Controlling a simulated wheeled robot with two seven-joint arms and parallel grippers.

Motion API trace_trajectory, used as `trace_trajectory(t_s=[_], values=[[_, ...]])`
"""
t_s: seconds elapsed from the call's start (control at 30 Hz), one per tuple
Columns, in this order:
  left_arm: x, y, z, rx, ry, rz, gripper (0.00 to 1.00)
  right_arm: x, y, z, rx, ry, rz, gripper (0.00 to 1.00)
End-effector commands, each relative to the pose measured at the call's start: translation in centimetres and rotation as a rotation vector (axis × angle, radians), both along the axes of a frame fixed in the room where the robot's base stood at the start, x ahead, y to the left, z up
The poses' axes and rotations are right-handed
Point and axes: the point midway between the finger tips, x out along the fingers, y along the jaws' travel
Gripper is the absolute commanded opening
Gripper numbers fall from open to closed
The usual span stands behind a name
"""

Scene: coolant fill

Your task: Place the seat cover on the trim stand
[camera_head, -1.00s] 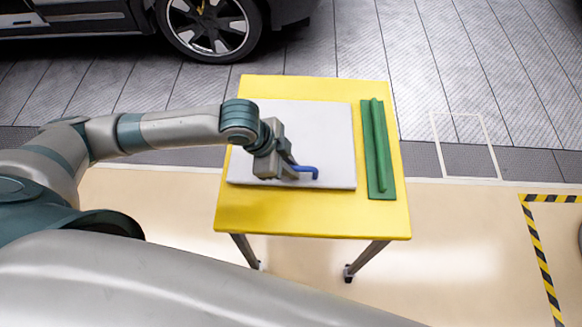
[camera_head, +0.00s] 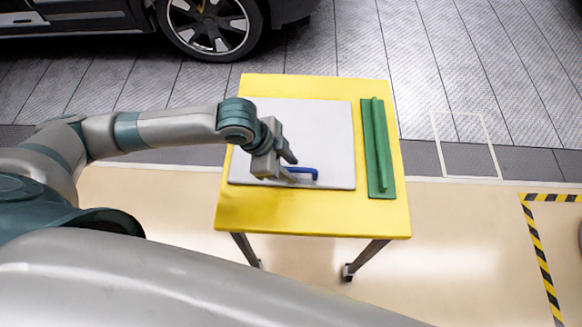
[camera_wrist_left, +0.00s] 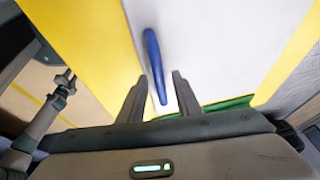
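A blue bent bar (camera_head: 304,171) appears to lie on a flat white panel (camera_head: 310,125) on the yellow table. A green board (camera_head: 381,185) with a raised lengthwise ridge lies to the right of the panel. I cannot tell by looks which of these is the seat cover or the trim stand. My left gripper (camera_head: 290,169) is low over the panel at the bar's left end. In the left wrist view my left gripper (camera_wrist_left: 160,78) is open, with the lower end of the blue bar (camera_wrist_left: 154,62) between its fingertips, apart from both.
The yellow tabletop (camera_head: 275,210) has bare margin along its front. The table stands on legs with castors. A dark car (camera_head: 90,18) is at the back left. Yellow-black floor tape (camera_head: 541,255) is at the right. The floor right of the table is clear.

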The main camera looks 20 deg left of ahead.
Motion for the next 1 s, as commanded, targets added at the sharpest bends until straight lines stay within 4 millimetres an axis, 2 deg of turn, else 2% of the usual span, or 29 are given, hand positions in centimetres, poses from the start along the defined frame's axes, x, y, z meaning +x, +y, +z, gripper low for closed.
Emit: trace_trajectory(t_s=[0.4, 0.6, 0.77, 1.0], values=[[-1.4, 2.4, 6.2, 0.001, -0.005, -0.001, 0.31, 0.0, 0.0, -0.8, 0.0, 0.0, 0.0, 0.31], [-2.0, 3.3, 8.8, 0.001, -0.003, -0.001, 0.31, 0.0, 0.1, -0.9, 0.001, 0.0, 0.0, 0.31], [-2.3, 3.7, 9.7, 0.003, -0.002, -0.001, 0.31, 0.0, 0.3, -1.0, 0.003, 0.001, -0.001, 0.31], [-2.4, 3.7, 9.8, 0.002, -0.001, 0.0, 0.31, 0.0, 0.4, -1.0, 0.004, 0.001, -0.001, 0.31]])
